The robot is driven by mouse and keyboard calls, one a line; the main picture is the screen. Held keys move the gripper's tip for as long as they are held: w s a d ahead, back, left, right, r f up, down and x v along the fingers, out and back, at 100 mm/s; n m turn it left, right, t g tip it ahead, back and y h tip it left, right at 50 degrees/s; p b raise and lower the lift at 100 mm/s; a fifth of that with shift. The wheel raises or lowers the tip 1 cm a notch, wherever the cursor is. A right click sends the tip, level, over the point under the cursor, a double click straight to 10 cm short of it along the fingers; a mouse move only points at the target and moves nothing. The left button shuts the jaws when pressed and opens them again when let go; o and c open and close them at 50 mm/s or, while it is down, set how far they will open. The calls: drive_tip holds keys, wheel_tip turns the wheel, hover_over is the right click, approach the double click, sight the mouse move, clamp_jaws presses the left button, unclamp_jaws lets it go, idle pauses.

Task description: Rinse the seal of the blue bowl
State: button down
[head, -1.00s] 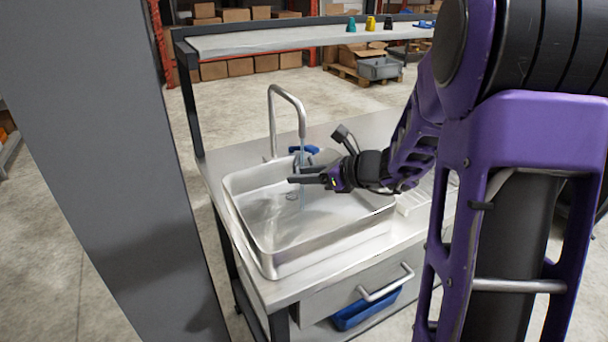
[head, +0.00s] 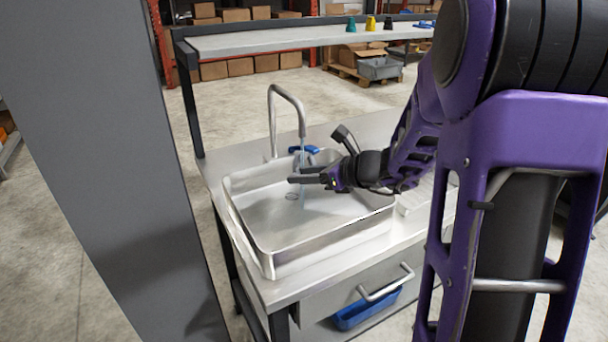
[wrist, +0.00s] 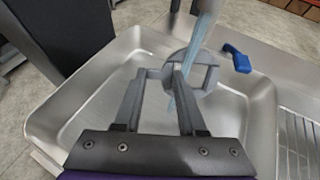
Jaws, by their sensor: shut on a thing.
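My gripper (head: 300,177) is over the steel sink (head: 262,250), below the spout of the tap (head: 286,92). In the wrist view its fingers (wrist: 160,76) are shut on a grey round piece with a raised bar, which looks like the seal (wrist: 207,78). A thin water stream (wrist: 203,30) runs from the spout down at the seal, and more water shows below it. The seal is above the sink floor. The tap's blue lever (wrist: 237,58) is to the right of the seal in the wrist view. I cannot make out a blue bowl for certain.
A ribbed drainboard (wrist: 297,135) adjoins the sink on the right. A drawer with a bar handle (head: 386,284) is below the counter, with a blue bin (head: 366,311) under it. A raised shelf (head: 270,41) with small coloured items is behind. A grey post (head: 100,150) stands at left.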

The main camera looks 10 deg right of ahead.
drive_tip(key=shift+s, duration=0.1)
drive_tip(key=s+d+r+p, duration=0.1)
drive_tip(key=s+d, duration=0.1)
drive_tip(key=s, duration=0.6)
drive_tip(key=shift+s+d+r, duration=0.2)
drive_tip(key=shift+d+r, duration=0.05)
drive_tip(key=shift+d, duration=0.15)
drive_tip(key=shift+a, duration=0.1)
